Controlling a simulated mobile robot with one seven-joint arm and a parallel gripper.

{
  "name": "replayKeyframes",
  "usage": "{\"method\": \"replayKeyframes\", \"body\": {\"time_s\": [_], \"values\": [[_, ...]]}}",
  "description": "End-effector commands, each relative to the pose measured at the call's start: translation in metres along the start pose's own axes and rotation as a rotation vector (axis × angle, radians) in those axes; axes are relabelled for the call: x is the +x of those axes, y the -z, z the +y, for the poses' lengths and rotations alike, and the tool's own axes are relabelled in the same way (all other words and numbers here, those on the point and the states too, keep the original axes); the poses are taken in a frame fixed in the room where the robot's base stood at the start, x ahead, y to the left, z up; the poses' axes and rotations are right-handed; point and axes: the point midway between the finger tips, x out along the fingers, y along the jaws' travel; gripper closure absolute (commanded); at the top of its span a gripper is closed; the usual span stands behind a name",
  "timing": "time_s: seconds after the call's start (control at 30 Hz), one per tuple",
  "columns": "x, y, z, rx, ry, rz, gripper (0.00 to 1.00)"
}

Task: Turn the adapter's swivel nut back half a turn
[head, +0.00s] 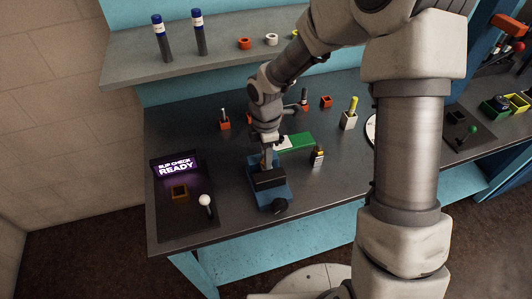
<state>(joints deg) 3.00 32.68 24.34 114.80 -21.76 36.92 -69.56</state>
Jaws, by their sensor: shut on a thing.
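My gripper (267,160) points down at the blue vise (272,198) with dark jaws, near the front middle of the bench. Its fingers are shut on a small part at the top of the vise, which by its place is the adapter's swivel nut. The fingers and wrist cover most of the adapter, so its shape and the nut's angle are too small and hidden to tell.
A slip check station (178,168) reading READY, with a white-knobbed lever (206,202), stands left. A green and white block (296,142) lies behind the vise. A small dark and yellow item (318,156) and a pale holder (348,121) stand to the right.

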Motion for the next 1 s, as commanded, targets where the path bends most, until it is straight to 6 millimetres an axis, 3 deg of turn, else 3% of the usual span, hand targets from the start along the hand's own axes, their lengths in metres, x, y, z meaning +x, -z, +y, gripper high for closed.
{"method": "replayKeyframes", "body": {"time_s": [0.57,0.6,0.73,0.77,1.0], "values": [[-0.0003,-0.0001,0.0005,-0.033,-0.002,0.0,1.0],[-0.0003,-0.0001,0.0005,-0.033,-0.001,0.0,0.62],[-0.0003,-0.0001,0.0004,-0.033,-0.001,0.0,0.39],[-0.0002,-0.0001,0.0003,-0.032,-0.001,0.0,0.35],[-0.0001,-0.0001,0.0002,-0.032,-0.001,0.0,0.35]]}}
